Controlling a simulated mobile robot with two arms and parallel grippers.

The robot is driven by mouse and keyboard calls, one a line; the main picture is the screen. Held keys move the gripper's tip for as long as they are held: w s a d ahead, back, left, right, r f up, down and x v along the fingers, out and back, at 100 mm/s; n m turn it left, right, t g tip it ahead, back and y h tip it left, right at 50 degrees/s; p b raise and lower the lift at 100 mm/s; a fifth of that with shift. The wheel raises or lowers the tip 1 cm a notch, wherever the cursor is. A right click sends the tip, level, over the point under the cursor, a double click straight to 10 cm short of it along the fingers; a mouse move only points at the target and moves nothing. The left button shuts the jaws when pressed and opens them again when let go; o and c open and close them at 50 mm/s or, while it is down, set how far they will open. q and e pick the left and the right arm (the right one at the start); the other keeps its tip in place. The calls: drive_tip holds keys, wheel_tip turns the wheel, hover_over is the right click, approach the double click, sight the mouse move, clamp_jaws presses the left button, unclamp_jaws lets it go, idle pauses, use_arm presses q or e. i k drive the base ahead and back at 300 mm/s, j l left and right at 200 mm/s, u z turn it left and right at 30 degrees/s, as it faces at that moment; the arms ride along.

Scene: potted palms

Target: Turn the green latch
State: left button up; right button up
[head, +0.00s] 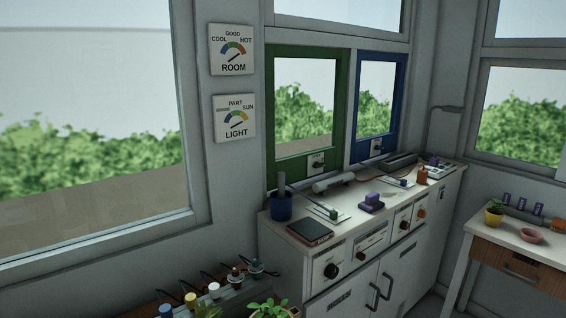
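A green-framed window (342,120) is set in the wall above the white cabinet. A small grey plate with a dark latch (316,162) sits on the bottom rail of the green frame, near its right side. The latch is too small to tell which way it points. To its right, a blue-framed window (398,100) has a similar plate and latch (377,146). Both panes look closed. Neither of my grippers shows in the head view.
The white cabinet (345,270) stands below the windows; its top holds a blue cup (281,207), a dark book (310,232) and a purple block (372,199). Several coloured-capped items and a plant (268,308) are at the bottom. A side table (515,247) stands right.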

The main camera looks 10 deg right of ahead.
sight(317, 165)
drive_tip(key=i+l+u, duration=0.15)
drive_tip(key=l, duration=0.2)
drive_tip(key=i+l+u, duration=0.15)
drive_tip(key=l, duration=0.25)
drive_tip(key=i+l+u, duration=0.15)
drive_tip(key=l, duration=0.2)
drive_tip(key=i+l+u, duration=0.15)
drive_tip(key=l, duration=0.3)
drive_tip(key=i+l+u, duration=0.15)
drive_tip(key=l, duration=0.25)
